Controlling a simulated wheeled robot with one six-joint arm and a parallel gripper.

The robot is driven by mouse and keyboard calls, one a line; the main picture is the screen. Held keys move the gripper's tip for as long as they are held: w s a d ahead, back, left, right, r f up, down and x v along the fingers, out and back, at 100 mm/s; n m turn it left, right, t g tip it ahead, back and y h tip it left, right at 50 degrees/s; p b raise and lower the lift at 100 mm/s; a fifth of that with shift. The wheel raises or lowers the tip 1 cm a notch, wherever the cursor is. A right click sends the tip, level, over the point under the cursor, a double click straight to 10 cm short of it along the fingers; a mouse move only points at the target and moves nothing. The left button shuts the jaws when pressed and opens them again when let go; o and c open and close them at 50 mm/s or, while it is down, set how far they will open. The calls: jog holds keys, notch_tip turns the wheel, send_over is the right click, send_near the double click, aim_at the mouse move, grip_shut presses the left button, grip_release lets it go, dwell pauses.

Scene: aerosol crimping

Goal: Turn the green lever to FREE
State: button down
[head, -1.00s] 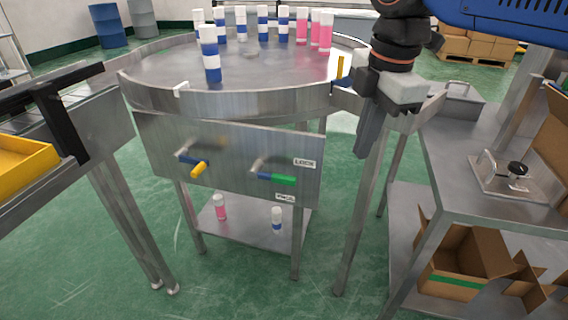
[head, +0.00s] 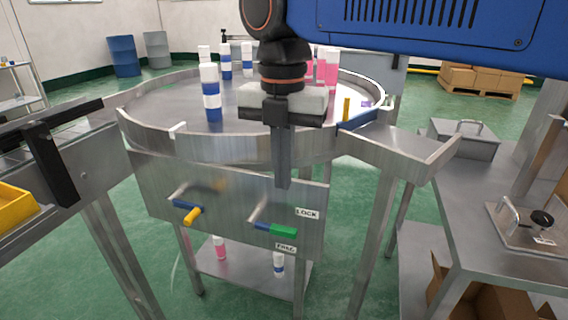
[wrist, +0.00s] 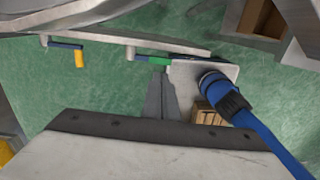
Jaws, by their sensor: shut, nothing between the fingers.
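The green lever (head: 283,231) is on the front panel (head: 235,190) under the round table. It points right, roughly level, with a blue part next to the green grip. The LOCK label (head: 307,213) is above its end and the FREE label (head: 286,247) just below. My gripper (head: 283,184) is shut and empty, pointing down, and appears above the lever in the head view. In the wrist view the green lever (wrist: 153,58) lies just beyond the fingertips of my gripper (wrist: 160,78). I cannot tell whether they touch.
A yellow-handled lever (head: 192,215) is on the same panel to the left. Blue-and-white cans (head: 211,95) and pink cans stand on the round table (head: 155,88). A side bench (head: 490,200) is at right. A metal chute (head: 395,150) juts out at the table's right.

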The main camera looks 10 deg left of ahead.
aim_at(283, 229)
notch_tip(283, 229, down, 10)
jog(key=shift+f, duration=0.1)
dwell(0.4)
jog(key=shift+f, duration=0.1)
